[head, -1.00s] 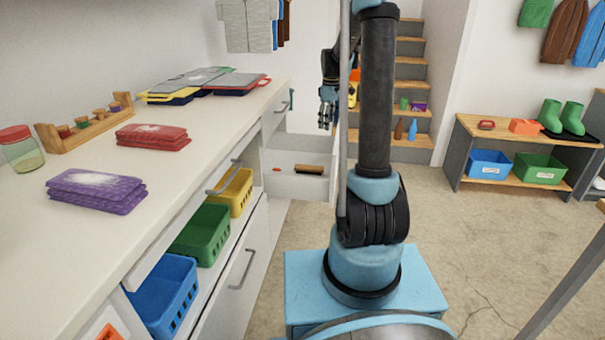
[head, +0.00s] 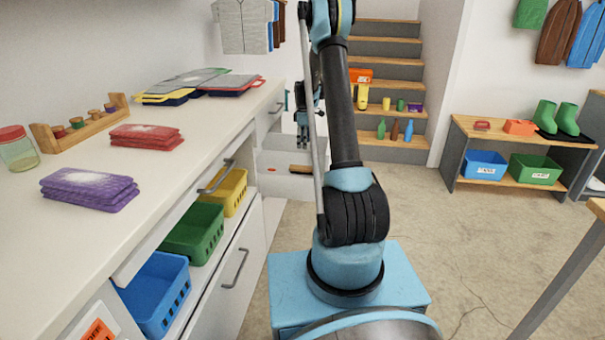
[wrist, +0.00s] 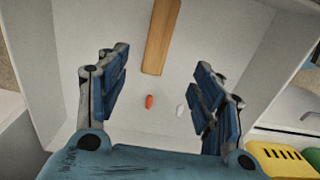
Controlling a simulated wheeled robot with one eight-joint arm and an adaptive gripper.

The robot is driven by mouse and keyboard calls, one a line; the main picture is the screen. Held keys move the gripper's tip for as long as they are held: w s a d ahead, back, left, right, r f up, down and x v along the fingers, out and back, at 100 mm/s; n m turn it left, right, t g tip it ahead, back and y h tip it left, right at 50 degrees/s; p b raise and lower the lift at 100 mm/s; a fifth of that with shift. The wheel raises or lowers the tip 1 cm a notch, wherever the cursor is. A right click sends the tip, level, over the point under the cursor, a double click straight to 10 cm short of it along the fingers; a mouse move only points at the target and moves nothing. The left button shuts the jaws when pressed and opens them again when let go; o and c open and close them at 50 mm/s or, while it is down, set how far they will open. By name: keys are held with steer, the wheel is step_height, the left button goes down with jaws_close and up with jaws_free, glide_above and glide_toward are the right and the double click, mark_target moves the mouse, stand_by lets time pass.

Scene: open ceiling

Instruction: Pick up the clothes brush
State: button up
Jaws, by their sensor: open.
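The clothes brush (head: 301,169) lies in the open white drawer (head: 277,187) at the far end of the counter. In the wrist view its long wooden top (wrist: 162,35) runs up to the upper edge of the picture, so its far end is out of view. My gripper (head: 302,146) is open and empty above the drawer. In the wrist view its blue-padded fingers (wrist: 160,110) stand wide apart, and the brush lies beyond them, near the middle of the gap. They do not appear to touch it.
A small orange-red item (wrist: 149,101) and a small white item (wrist: 180,110) lie on the drawer floor between the fingers in the wrist view. Drawer walls surround them. The counter (head: 180,180) runs along the left, with a yellow basket (head: 236,191) below it.

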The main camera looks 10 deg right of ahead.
mark_target(304, 167)
step_height(304, 167, down, 14)
steer(key=shift+w+d+f, duration=0.1)
steer(key=shift+f, duration=0.15)
steer(key=c, duration=1.3)
steer(key=shift+r, duration=0.1)
step_height(304, 167, up, 10)
